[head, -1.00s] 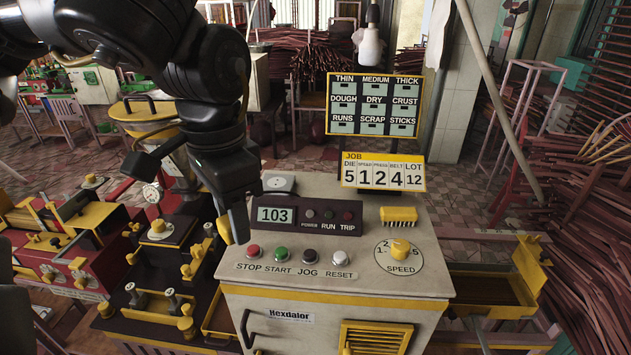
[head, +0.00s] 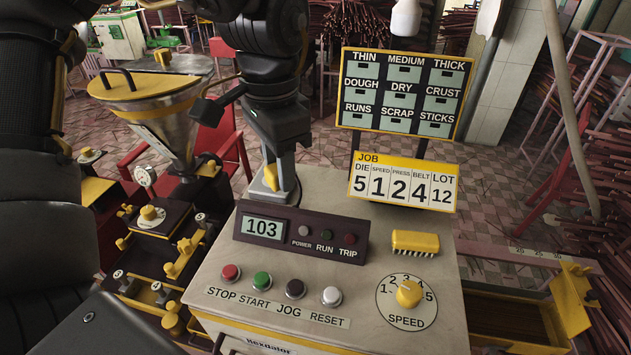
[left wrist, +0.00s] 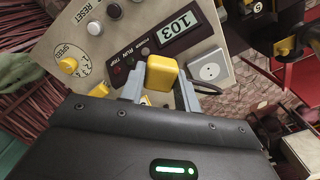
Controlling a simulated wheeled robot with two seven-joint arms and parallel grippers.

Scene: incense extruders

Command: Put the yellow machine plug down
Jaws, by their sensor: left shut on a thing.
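The yellow machine plug (left wrist: 162,73) is between the two grey fingers of my left gripper (left wrist: 160,85) in the left wrist view. In the head view, my left gripper (head: 280,182) points down behind the display box at the machine top's back left corner, and part of the yellow plug (head: 270,178) shows beside a finger. I cannot tell whether the plug touches the surface. My right gripper is not in view.
The machine top (head: 375,285) carries a display box (head: 300,235) reading 103, several buttons, a yellow speed knob (head: 409,293) and a yellow comb-like piece (head: 415,242). The job sign (head: 402,182) stands at the back edge. A yellow-topped hopper (head: 150,90) stands left of my gripper.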

